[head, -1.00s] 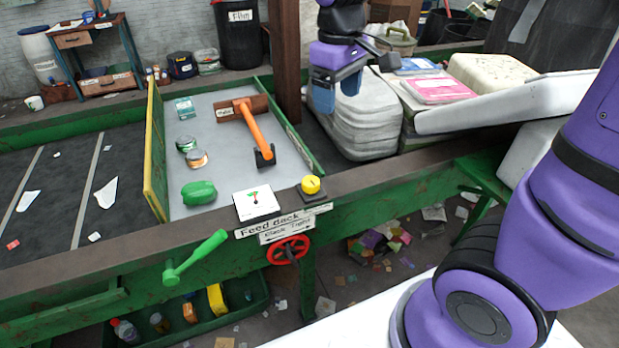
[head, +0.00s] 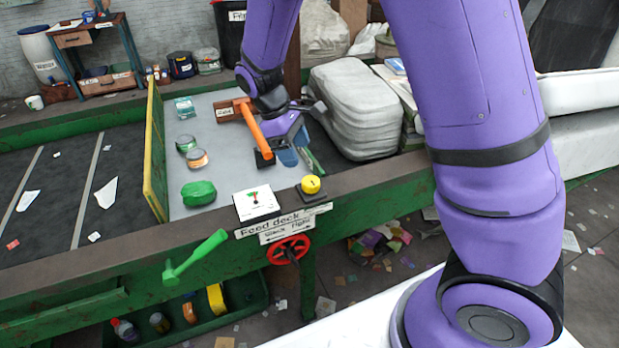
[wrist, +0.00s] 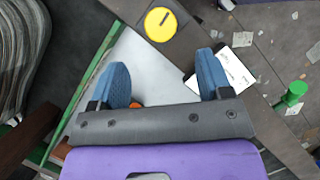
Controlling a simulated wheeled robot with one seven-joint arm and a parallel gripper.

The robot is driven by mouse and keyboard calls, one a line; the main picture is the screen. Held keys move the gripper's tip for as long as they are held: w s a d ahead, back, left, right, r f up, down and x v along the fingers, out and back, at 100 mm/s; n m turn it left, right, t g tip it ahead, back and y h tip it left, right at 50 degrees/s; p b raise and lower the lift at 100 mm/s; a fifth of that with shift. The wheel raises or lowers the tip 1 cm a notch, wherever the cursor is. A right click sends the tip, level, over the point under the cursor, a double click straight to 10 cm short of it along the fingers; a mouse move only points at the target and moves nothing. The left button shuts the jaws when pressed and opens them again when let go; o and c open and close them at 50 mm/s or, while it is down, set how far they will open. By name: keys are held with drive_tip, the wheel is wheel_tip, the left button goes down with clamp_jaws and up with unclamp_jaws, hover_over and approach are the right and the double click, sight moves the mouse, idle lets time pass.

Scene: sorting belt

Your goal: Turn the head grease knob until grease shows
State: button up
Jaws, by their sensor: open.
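A yellow round knob (head: 311,184) with a dark slot mark sits on a black base on the brown rail of the feed deck. No lettering names it as the grease knob, and I see no grease around it. In the wrist view the yellow knob (wrist: 161,24) lies ahead of the fingertips, apart from them. My gripper (head: 299,158) is open and empty, with blue fingers, just behind the knob over the deck's right edge. It also shows in the wrist view (wrist: 163,75).
A red handwheel (head: 288,249) sits below the rail under a slack/tight label, with a green lever (head: 196,256) to its left. An orange-handled hammer (head: 250,123), tins and a green lump (head: 198,193) lie on the grey deck. Grey sacks (head: 358,108) stand behind right.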

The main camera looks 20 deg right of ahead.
sight(311, 180)
drive_tip(key=x, duration=0.9)
drive_tip(key=c, duration=0.9)
